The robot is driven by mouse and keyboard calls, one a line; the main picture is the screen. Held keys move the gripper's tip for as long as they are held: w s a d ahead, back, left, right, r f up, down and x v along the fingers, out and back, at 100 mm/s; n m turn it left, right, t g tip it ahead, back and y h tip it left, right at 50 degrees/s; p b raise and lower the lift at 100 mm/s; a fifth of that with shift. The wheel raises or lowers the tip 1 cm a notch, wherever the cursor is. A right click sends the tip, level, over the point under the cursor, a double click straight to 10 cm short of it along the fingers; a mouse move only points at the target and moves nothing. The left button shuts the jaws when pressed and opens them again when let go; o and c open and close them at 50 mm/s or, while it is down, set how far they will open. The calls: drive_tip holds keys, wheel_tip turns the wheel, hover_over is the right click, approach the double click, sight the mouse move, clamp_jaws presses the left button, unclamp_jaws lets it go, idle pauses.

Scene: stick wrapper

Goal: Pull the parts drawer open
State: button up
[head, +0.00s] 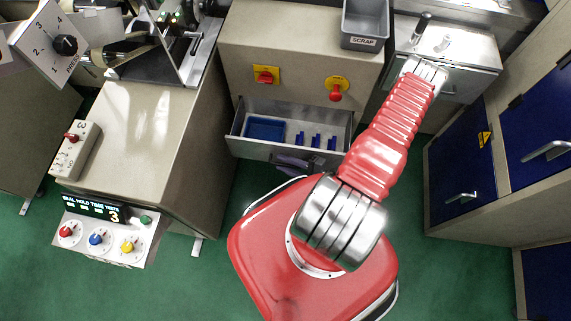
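The parts drawer (250,148) stands pulled out from the front of the beige cabinet, so its inside shows from above. A blue tray (265,128) lies in its left part, and several small blue pieces (315,141) stand to the right of it. A dark purple-grey handle-like shape (295,163) sits at the middle of the drawer front; its lower part is close to my red body. My red arm reaches past the drawer's right side towards the upper right.
A grey SCRAP bin (365,22) stands on the beige cabinet (300,50), above a red switch (265,75) and a red knob (336,92). A control box (110,230) is at lower left. Blue-door cupboards (462,170) stand at right. Green floor is clear at lower right.

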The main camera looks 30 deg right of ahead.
drive_tip(key=shift+r, duration=4.3)
drive_tip(key=shift+d, duration=0.1)
drive_tip(key=shift+d+r+n+y, duration=0.3)
drive_tip(key=shift+d+n+y, duration=0.1)
drive_tip(key=shift+d, duration=0.25)
drive_tip(key=s+d+f, duration=0.7)
drive_tip(key=d, duration=0.1)
drive_tip(key=shift+s+d+f+m+h, duration=0.25)
drive_tip(key=shift+s+d+m+h, duration=0.05)
drive_tip(key=shift+s+d+m, duration=0.1)
drive_tip(key=shift+w, duration=0.1)
drive_tip(key=shift+x, duration=6.85)
